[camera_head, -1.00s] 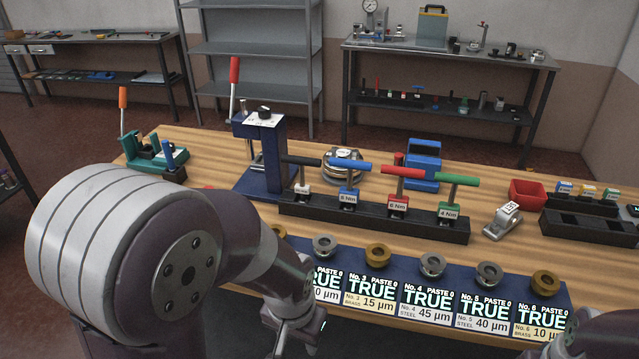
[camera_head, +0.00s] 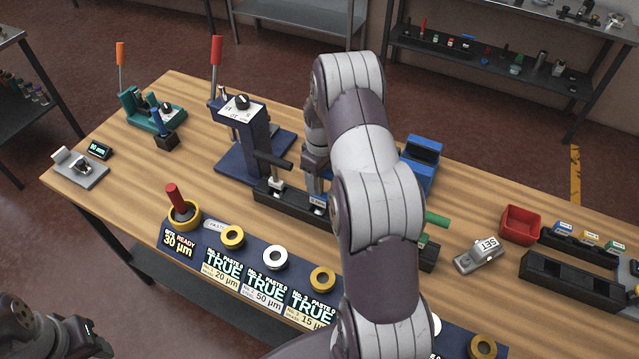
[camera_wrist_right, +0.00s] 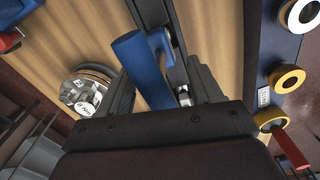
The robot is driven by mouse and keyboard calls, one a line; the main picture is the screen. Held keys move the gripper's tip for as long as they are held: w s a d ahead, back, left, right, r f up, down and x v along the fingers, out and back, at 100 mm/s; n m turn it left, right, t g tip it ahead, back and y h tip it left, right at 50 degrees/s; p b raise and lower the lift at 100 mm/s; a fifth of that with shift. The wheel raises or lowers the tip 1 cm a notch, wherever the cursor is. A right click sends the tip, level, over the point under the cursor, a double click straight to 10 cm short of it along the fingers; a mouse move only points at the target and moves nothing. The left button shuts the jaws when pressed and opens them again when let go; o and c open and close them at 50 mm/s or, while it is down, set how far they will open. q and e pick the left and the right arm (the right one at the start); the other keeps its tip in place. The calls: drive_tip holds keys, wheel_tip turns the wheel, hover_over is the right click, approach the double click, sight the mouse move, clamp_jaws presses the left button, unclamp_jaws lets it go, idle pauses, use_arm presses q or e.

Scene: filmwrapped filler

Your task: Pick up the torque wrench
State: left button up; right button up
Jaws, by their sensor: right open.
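Torque wrenches with coloured T-handles stand in a long black rack (camera_head: 292,203). The black-handled wrench (camera_head: 273,161) and the green-handled wrench (camera_head: 436,219) show in the head view; my right arm hides most of those between. My right gripper (camera_head: 317,178) points down over the rack by the blue-labelled wrench. In the right wrist view, a blue T-handle (camera_wrist_right: 143,68) lies between its open dark fingers. Whether they touch it is not clear. My left gripper (camera_head: 88,340) is low at the left, off the table, its jaws unclear.
A blue press (camera_head: 258,140) stands left of the rack. A row of rings on a labelled blue board (camera_head: 207,258) lies in front. A red bin (camera_head: 521,224), a SET block (camera_head: 479,256) and a blue case (camera_head: 422,160) are to the right.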

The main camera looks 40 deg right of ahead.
sight(320, 200)
drive_tip(key=shift+a+f, duration=0.75)
drive_tip(key=shift+f, duration=0.05)
drive_tip(key=shift+s+d+f, duration=0.1)
drive_tip(key=shift+s, duration=0.1)
drive_tip(key=shift+s+d, duration=0.2)
drive_tip(key=shift+d, duration=0.1)
drive_tip(key=shift+d+f, duration=0.1)
drive_tip(key=shift+d, duration=0.15)
drive_tip(key=shift+c, duration=0.9)
drive_tip(key=shift+d, duration=0.1)
drive_tip(key=c, duration=0.6)
drive_tip(key=shift+w, duration=0.15)
clamp_jaws()
drive_tip(key=shift+w+a, duration=0.1)
drive_tip(key=shift+a, duration=0.3)
use_arm(q)
drive_tip(key=shift+s+a+r, duration=0.2)
drive_tip(key=shift+a+r, duration=0.25)
drive_tip(key=shift+r, duration=0.25)
